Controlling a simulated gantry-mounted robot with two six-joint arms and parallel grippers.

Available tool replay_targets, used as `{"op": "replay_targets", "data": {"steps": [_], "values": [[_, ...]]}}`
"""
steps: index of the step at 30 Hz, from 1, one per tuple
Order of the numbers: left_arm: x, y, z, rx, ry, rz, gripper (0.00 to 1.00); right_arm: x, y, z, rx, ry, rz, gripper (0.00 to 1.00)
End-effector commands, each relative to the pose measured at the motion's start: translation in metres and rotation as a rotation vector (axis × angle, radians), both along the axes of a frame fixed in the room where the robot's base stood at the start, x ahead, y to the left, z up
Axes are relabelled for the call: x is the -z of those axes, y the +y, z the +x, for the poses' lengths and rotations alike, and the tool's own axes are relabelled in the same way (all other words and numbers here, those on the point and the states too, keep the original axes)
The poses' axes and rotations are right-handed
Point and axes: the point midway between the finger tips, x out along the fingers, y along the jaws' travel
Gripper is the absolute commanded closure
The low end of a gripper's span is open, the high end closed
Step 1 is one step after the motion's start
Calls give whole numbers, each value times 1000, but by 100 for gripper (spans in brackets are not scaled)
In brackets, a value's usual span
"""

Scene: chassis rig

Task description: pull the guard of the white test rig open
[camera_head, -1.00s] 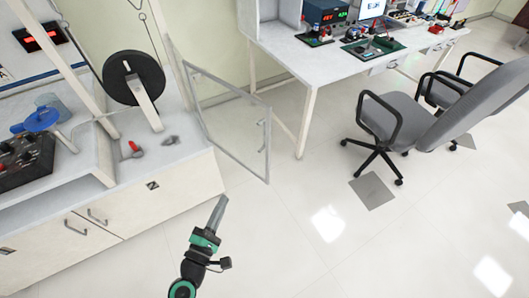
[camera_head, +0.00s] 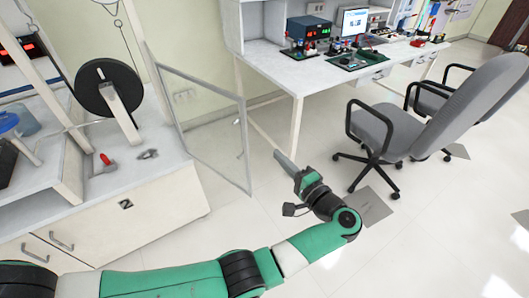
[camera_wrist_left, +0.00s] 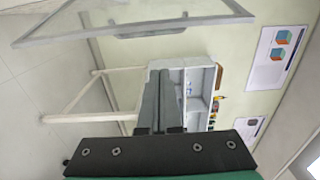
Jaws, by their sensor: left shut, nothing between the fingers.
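The white test rig (camera_head: 150,195) stands at the left of the head view. Its guard (camera_head: 200,118), a clear panel in a grey frame, stands swung out from the rig's right side. A handle (camera_head: 238,137) sits near the panel's outer edge. In the left wrist view the guard's frame (camera_wrist_left: 130,37) and its handle (camera_wrist_left: 165,30) cross the top. My left gripper (camera_head: 279,155) is shut and empty, to the right of the guard's outer edge and apart from it. The closed fingers also show in the left wrist view (camera_wrist_left: 162,80). My right gripper is not in view.
A black wheel (camera_head: 108,88) and a red-handled part (camera_head: 104,160) are on the rig. A white workbench (camera_head: 280,75) with instruments stands behind the guard. Grey chairs (camera_head: 400,130) stand to the right. Open floor lies at the lower right.

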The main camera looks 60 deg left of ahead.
Motion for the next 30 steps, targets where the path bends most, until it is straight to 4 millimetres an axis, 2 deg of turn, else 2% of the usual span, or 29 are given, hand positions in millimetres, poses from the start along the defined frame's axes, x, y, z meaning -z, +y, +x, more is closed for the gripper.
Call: {"op": "replay_targets", "data": {"steps": [4, 8, 19, 24, 30], "values": [[-2, 6, -1, -2, 0, 1, 100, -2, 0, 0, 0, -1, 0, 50], [-1, 23, -3, -3, 1, 1, 100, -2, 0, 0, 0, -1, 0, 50], [0, 103, -10, -5, 0, 1, 100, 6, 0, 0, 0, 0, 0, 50], [-2, 91, -30, 2, 0, 2, 100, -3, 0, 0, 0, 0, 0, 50], [-2, 85, -44, 1, 1, 2, 100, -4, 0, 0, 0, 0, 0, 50]]}}
